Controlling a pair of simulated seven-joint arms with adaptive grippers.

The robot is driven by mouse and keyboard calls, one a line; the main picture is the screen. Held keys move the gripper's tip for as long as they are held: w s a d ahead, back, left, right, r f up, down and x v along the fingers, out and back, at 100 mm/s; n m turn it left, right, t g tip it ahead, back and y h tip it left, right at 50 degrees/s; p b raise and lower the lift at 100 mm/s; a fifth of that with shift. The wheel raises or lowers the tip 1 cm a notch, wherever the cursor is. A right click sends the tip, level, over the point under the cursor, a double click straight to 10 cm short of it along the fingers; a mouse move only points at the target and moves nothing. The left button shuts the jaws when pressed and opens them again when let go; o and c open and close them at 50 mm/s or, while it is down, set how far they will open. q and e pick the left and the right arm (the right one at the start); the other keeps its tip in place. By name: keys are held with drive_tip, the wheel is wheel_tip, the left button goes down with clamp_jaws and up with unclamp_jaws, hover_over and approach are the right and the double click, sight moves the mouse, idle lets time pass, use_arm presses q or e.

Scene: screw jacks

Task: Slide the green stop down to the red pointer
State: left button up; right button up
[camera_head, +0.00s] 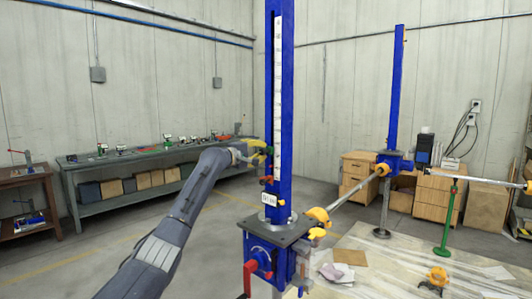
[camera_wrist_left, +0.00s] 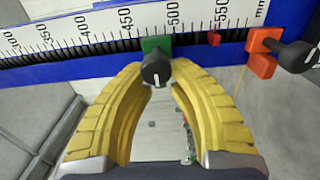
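The green stop (camera_wrist_left: 156,46) with a black knob (camera_wrist_left: 155,70) sits on the scale between the 450 and 500 marks in the left wrist view. The yellow fingers of my left gripper (camera_wrist_left: 158,68) are on both sides of that knob and look closed on it; exact contact is hard to see. The small red pointer (camera_wrist_left: 214,38) is at the scale edge to the right, apart from the stop, between 500 and 550. In the head view, my left gripper (camera_head: 264,151) is at the blue column, above the red parts. My right gripper is not seen.
An orange-red clamp (camera_wrist_left: 264,50) with a black knob sits just beyond the pointer. The blue column (camera_head: 279,100) stands on a blue gearbox (camera_head: 265,255) with a red crank (camera_head: 248,278). A shaft (camera_head: 352,195) runs to a second jack (camera_head: 395,95) at right.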

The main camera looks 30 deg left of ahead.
sight(266, 162)
use_arm(q)
clamp_jaws()
drive_tip(key=shift+f, duration=0.45)
drive_tip(key=shift+f, duration=2.2)
drive_tip(key=shift+o, duration=1.9)
unclamp_jaws()
drive_tip(key=shift+w, duration=0.1)
drive_tip(key=shift+o, duration=0.6)
